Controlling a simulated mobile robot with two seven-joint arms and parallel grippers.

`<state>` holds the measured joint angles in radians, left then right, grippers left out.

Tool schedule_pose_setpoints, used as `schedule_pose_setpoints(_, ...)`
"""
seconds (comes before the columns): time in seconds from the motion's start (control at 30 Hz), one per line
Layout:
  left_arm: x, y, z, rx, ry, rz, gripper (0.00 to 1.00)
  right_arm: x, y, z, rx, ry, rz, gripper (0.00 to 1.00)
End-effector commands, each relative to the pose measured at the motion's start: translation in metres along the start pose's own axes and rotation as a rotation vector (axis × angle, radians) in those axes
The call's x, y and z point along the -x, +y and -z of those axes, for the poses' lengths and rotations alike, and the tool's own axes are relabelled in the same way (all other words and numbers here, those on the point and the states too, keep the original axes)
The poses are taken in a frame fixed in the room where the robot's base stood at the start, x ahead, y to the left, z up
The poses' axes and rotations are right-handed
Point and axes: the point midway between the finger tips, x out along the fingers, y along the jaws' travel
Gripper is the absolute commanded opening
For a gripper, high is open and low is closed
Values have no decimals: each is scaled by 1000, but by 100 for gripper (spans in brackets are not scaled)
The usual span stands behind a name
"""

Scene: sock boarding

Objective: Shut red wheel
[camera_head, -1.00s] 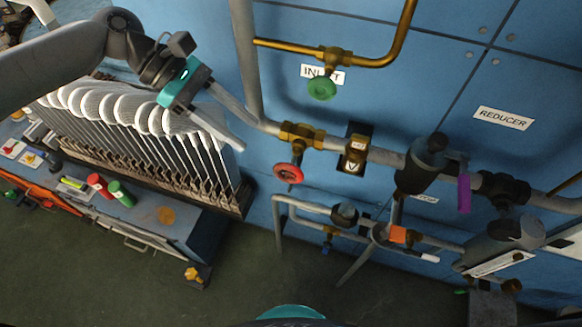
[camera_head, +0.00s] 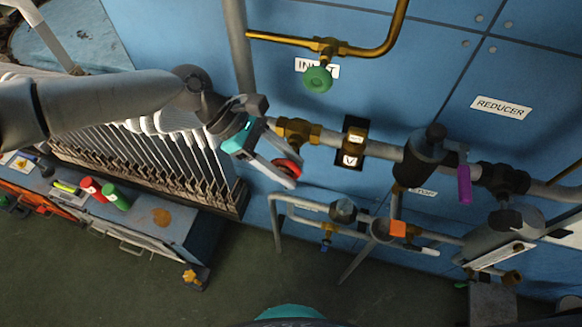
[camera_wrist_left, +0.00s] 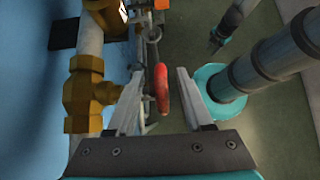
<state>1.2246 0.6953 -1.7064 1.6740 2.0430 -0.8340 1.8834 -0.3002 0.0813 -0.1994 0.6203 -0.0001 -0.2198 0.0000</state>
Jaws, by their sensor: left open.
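The red wheel (camera_head: 287,168) sits on the brass valve (camera_head: 297,131) of the grey pipe, below the INLET sign. My left gripper (camera_head: 290,166) is at the wheel, with its fingers reaching to it from the left. In the left wrist view the red wheel (camera_wrist_left: 161,88) shows edge-on between the two open fingers (camera_wrist_left: 160,100), with a gap to each side. The brass valve body (camera_wrist_left: 84,94) stands to the left of the fingers there.
A green wheel (camera_head: 318,79) is above on the brass pipe. A purple lever (camera_head: 464,184) is to the right. A lower grey pipe with an orange part (camera_head: 398,229) runs beneath. A row of white sock forms (camera_head: 170,150) stands on the left, partly behind my left arm.

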Motion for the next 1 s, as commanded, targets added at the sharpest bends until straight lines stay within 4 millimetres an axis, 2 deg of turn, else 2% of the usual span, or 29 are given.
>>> schedule_pose_setpoints(0.13,-10,0,0,0,0,0,51,-1,0,0,0,0,0,50)
schedule_pose_setpoints(0.43,-11,0,0,0,0,0,50,-1,0,0,0,0,0,50)
schedule_pose_setpoints(0.87,-11,0,0,0,0,0,2,-1,0,0,0,0,0,50)
schedule_pose_setpoints(1.0,-11,0,0,0,0,0,0,-1,0,0,0,0,1,50)
